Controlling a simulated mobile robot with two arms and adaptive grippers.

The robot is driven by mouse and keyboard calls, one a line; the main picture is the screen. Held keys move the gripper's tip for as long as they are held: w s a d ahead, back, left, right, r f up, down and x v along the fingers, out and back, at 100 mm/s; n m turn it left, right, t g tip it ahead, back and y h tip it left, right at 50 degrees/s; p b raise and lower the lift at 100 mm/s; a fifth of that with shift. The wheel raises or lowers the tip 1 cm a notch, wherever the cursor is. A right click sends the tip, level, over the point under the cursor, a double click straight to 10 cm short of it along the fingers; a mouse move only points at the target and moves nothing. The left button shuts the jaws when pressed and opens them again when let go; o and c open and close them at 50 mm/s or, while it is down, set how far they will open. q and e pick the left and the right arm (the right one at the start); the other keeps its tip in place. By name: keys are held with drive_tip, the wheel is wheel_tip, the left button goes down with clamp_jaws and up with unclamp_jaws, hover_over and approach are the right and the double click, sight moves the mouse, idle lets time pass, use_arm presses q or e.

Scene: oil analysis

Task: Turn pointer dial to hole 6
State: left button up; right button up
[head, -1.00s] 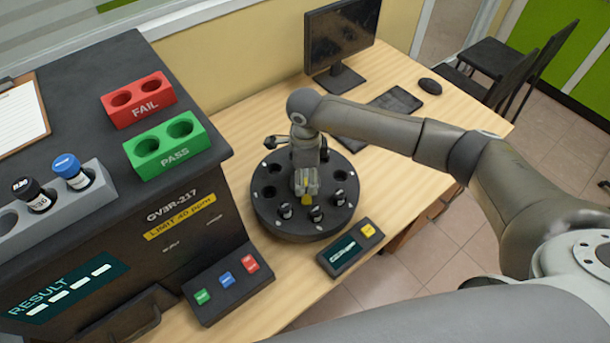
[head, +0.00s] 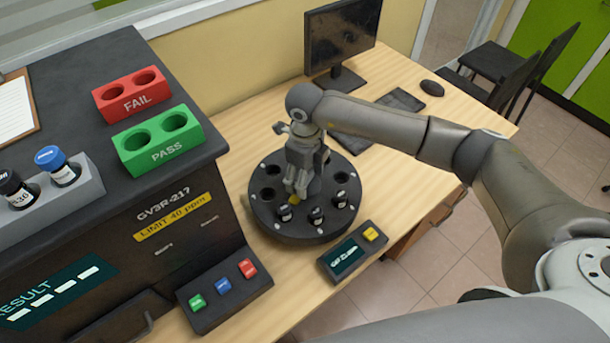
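The round black turntable (head: 268,226) stands on the wooden desk, with holes around its top and several dark vials in the holes along its near and right side. The pointer dial at its centre is mostly hidden by my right gripper (head: 298,185); its yellow tip (head: 294,198) shows just below the fingers and points toward the near left. My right gripper reaches down over the centre, and its fingers appear closed around the pointer. The hole numbers are too small to read. My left gripper is not in view.
A small display box (head: 342,262) with a yellow button sits in front of the turntable. A button panel (head: 227,310) and the black analyser (head: 190,178) stand at left, with red FAIL (head: 139,102) and green PASS (head: 166,154) racks. A monitor (head: 340,40) stands behind.

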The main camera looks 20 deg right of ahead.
idle(0.3)
drive_tip(key=o, duration=1)
wheel_tip(320, 180, up, 12)
drive_tip(key=shift+s, duration=0.1)
idle(0.4)
